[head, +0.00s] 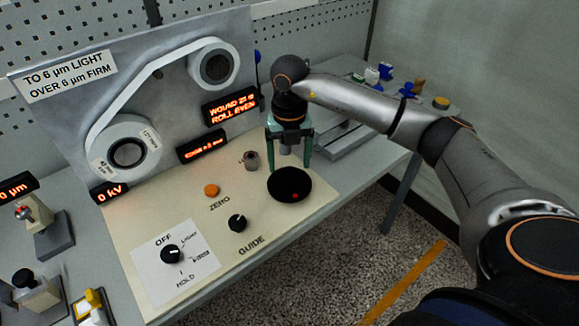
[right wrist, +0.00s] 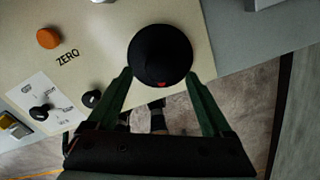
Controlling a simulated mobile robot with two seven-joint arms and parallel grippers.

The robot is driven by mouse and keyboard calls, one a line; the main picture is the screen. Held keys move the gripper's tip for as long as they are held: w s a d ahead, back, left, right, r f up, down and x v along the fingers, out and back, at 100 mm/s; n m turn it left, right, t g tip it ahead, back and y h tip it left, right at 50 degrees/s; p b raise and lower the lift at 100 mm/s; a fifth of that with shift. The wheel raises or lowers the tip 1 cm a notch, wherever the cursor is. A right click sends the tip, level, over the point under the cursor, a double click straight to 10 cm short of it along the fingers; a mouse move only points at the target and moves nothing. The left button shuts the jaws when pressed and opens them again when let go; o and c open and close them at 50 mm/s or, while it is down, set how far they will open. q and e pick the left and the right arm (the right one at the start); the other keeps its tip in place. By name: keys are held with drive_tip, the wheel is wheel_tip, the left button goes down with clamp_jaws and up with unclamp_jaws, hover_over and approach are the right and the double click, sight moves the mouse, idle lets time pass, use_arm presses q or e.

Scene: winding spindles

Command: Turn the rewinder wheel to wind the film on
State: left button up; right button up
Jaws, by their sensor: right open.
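The rewinder wheel (head: 290,185) is a black disc with a red dot, lying on the cream panel. My right gripper (head: 288,168) points down over it, with its green fingers open and apart. In the right wrist view the wheel (right wrist: 161,50) shows just beyond and between the fingertips (right wrist: 158,75); I cannot tell whether they touch it. The white film (head: 150,72) runs from the large lower-left roll (head: 126,147) up to the smaller upper-right roll (head: 214,66). A lit display (head: 231,108) reads roughly "WOUND" and "ROLL EVEN". My left gripper is out of view.
An orange button (head: 211,190) marked ZERO, a GUIDE knob (head: 238,223) and an OFF/LIGHT/FIRM/HOLD selector (head: 171,254) sit left of the wheel. A small grey knob (head: 251,160) stands close behind it. The panel's front edge is near the wheel.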

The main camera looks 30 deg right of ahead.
sight(290, 172)
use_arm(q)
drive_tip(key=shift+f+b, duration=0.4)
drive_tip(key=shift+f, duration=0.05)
use_arm(e)
wheel_tip(290, 172, up, 10)
idle(1.0)
